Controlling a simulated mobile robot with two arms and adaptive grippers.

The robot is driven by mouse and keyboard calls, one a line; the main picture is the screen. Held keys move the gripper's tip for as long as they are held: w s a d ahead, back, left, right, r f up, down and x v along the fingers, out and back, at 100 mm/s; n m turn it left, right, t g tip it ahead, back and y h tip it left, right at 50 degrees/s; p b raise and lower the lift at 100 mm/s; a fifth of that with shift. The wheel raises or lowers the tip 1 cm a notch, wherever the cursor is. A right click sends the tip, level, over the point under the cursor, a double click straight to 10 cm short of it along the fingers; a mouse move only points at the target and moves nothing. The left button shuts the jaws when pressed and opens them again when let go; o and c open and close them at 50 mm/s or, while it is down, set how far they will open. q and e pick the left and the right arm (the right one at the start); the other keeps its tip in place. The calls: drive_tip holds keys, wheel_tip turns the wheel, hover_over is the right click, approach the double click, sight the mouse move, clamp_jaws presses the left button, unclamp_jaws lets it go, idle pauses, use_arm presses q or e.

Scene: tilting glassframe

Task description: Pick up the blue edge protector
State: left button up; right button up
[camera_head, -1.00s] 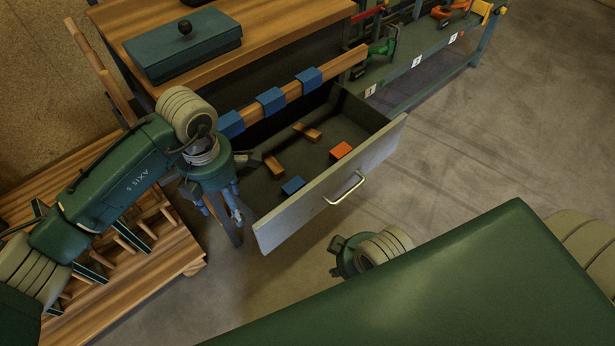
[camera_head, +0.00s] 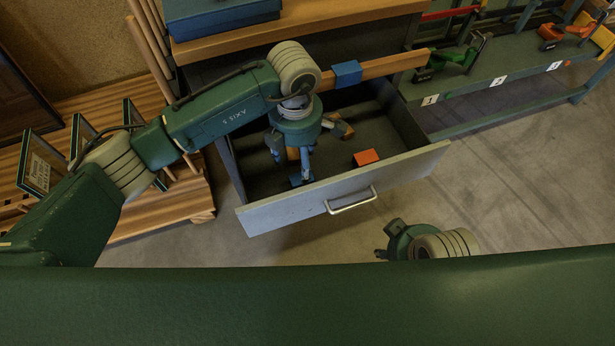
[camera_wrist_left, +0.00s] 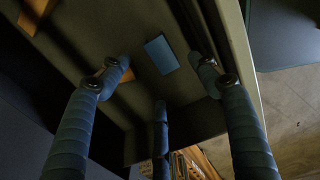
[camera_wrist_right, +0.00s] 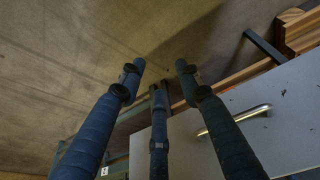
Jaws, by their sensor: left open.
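The blue edge protector (camera_wrist_left: 161,54) lies on the drawer floor in the left wrist view, in front of my spread left fingers and apart from them. In the head view its blue surface (camera_head: 296,181) shows near the drawer front, partly hidden by my left gripper. My left gripper (camera_head: 292,163) points down into the drawer, open and empty. My right gripper (camera_head: 386,242) is outside the drawer, in front of its right part; its fingers (camera_wrist_right: 160,75) are apart with nothing between them.
The open drawer's pale front panel (camera_head: 255,215) carries a metal handle (camera_head: 351,203). An orange block (camera_head: 366,157) and wooden pieces (camera_head: 345,130) lie inside. A wooden rail (camera_head: 395,64) with another blue piece (camera_head: 347,72) spans behind. The floor at right is clear.

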sight(300, 175)
use_arm(q)
wheel_tip(300, 175, down, 3)
drive_tip(key=shift+r, duration=0.1)
drive_tip(key=f, duration=0.1)
drive_tip(key=f+b, duration=0.1)
drive_tip(key=f, duration=0.3)
drive_tip(key=shift+w+d+f, duration=0.1)
drive_tip(key=shift+d, duration=0.15)
drive_tip(key=c, duration=1)
use_arm(e)
drive_tip(key=shift+s+d+r, duration=0.1)
drive_tip(key=shift+s+r, duration=0.2)
drive_tip(key=shift+r, duration=0.2)
